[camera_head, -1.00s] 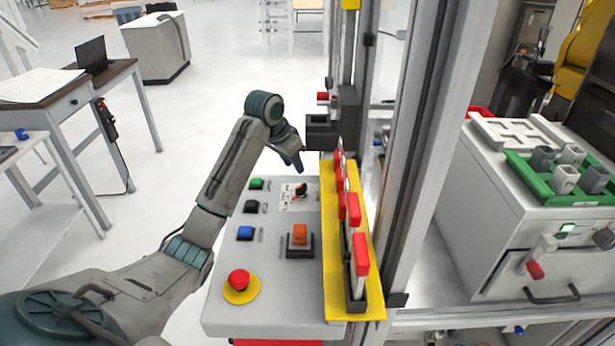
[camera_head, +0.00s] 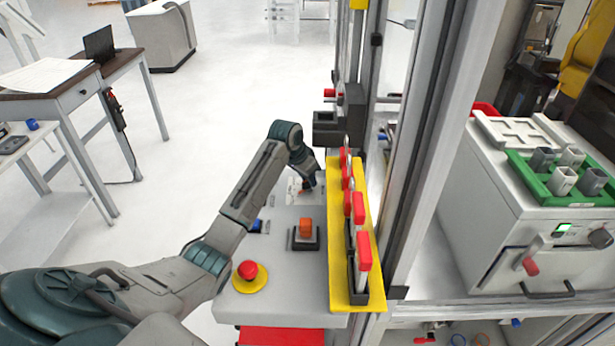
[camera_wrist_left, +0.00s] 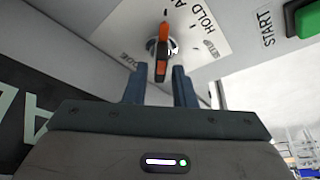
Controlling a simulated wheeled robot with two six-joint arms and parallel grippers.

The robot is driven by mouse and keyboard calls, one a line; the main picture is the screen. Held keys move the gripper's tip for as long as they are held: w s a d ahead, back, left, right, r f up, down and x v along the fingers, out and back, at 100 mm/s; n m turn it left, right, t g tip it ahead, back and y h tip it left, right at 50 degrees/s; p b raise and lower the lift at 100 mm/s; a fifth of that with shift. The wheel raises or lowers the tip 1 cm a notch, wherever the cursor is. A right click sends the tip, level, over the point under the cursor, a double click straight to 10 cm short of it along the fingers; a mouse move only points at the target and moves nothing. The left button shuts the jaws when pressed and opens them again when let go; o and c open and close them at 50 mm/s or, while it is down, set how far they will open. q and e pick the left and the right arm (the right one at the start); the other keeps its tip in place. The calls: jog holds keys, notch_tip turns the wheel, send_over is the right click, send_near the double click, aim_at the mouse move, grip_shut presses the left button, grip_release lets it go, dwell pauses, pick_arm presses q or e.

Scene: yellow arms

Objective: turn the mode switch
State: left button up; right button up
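The mode switch is an orange and black knob (camera_wrist_left: 162,52) on a white label plate (camera_wrist_left: 207,35), seen in the left wrist view. Its handle points toward my left gripper (camera_wrist_left: 160,80). The two fingers are open, and the near end of the handle shows between the fingertips with a gap on each side. In the head view my left gripper (camera_head: 311,179) is low over the far part of the grey control panel (camera_head: 285,284) and hides most of the switch. My right gripper is not in view.
A green START button (camera_wrist_left: 305,18) is right of the switch in the wrist view. In the head view a red emergency button (camera_head: 247,270) and an orange button (camera_head: 306,228) are nearer. A yellow strip with red-handled levers (camera_head: 350,287) borders the panel's right side.

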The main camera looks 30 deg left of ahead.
pick_arm(q)
grip_shut()
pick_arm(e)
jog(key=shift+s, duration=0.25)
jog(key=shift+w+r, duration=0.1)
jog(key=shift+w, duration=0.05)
pick_arm(q)
jog(key=shift+r, duration=0.1)
jog(key=m+h+p, duration=0.1)
jog(key=m, duration=0.2)
jog(key=m+h, duration=0.1)
jog(key=m, duration=0.2)
jog(key=shift+g, duration=0.4)
jog(key=shift+m+g+h, duration=0.4)
jog(key=shift+m, duration=1)
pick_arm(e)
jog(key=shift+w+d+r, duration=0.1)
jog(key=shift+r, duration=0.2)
